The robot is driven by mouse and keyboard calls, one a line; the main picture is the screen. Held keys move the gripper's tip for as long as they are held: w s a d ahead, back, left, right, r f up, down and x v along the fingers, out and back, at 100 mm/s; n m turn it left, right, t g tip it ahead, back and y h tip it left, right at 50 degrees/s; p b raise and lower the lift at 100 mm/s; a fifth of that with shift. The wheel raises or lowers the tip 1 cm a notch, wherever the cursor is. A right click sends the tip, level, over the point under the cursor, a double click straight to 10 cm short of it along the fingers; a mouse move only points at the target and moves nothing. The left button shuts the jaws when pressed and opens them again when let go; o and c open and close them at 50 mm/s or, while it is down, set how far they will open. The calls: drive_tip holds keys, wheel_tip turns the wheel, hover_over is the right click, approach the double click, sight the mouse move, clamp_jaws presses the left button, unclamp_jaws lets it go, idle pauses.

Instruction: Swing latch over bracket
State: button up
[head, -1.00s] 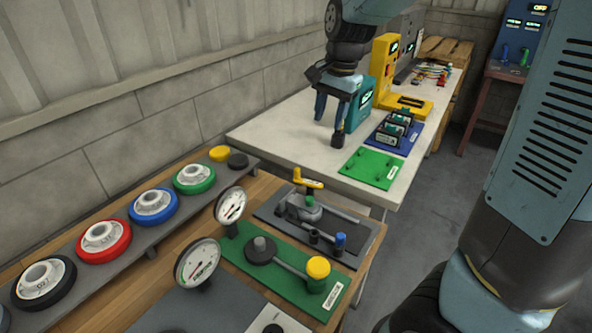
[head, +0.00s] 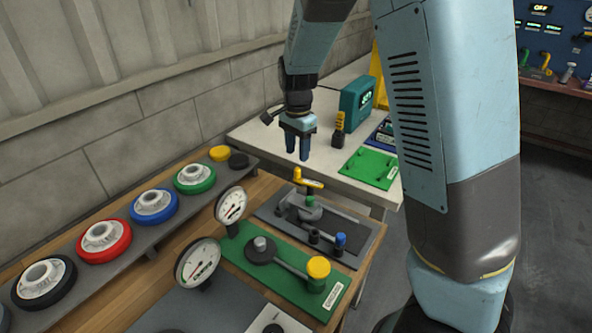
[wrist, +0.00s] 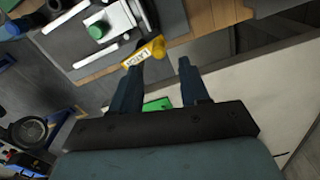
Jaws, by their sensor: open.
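The latch has a yellow handle (head: 309,180) and sits at the far side of a dark grey plate (head: 275,217) on the wooden bench. In the wrist view, the handle (wrist: 143,53) shows a label reading LATCH. My gripper (head: 298,152) is open and empty above and behind the handle, apart from it in the head view. In the wrist view, my gripper (wrist: 160,65) has its left fingertip close to the handle; I cannot tell whether they touch. I cannot clearly pick out the bracket; a blue-topped post (head: 340,242) and a dark post (head: 314,237) stand on the plate.
A green plate (head: 240,255) with a yellow-knobbed lever (head: 318,268) lies in front. Two dial gauges (head: 231,205) (head: 198,262) stand to the left. Coloured wheels (head: 153,207) line a rail. A white table (head: 262,133) holds a teal box (head: 357,104).

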sight(297, 168)
wheel_tip(297, 168, down, 8)
drive_tip(key=shift+r, duration=0.25)
drive_tip(key=shift+c, duration=0.3)
